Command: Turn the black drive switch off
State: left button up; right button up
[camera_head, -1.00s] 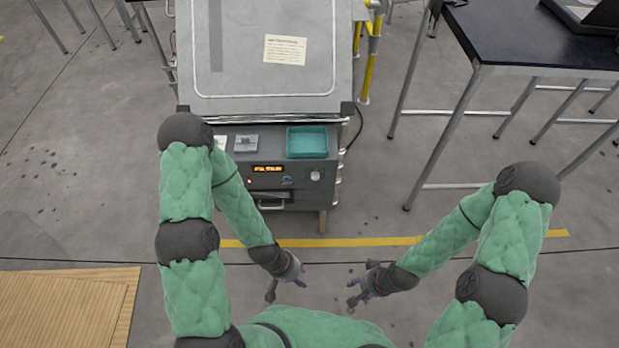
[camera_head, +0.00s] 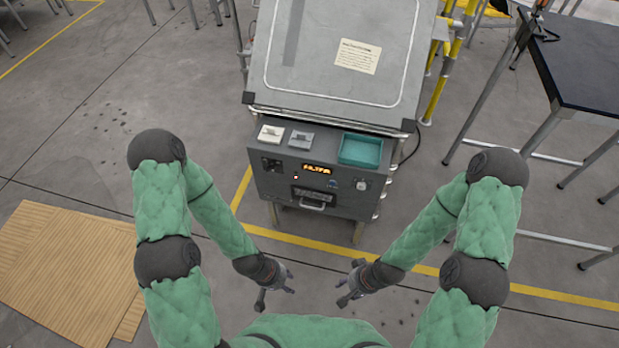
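A grey control cabinet (camera_head: 258,196) stands ahead of me. A small dark fitting (camera_head: 272,165) sits at the left of its front panel; it may be the black drive switch, but its shape and position are too small to tell. The panel also has a lit orange display (camera_head: 317,169), a red light (camera_head: 296,178), a small blue fitting (camera_head: 333,184) and a pale round knob (camera_head: 361,185). My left gripper (camera_head: 276,297) and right gripper (camera_head: 343,284) hang low in front of the cabinet, apart from it. Both look open and empty.
On the cabinet ledge are a white block-like fitting (camera_head: 270,134), a grey one (camera_head: 301,140) and a teal tray (camera_head: 361,151). A drawer handle (camera_head: 313,206) juts out below. A black-topped table (camera_head: 585,65) stands right; wooden boards (camera_head: 65,260) lie left. Floor between is clear.

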aim_at(272, 168)
jog(key=i+j+z, duration=0.2)
jog(key=j, duration=1.1)
jog(key=j+z, duration=0.2)
jog(key=j, duration=1.1)
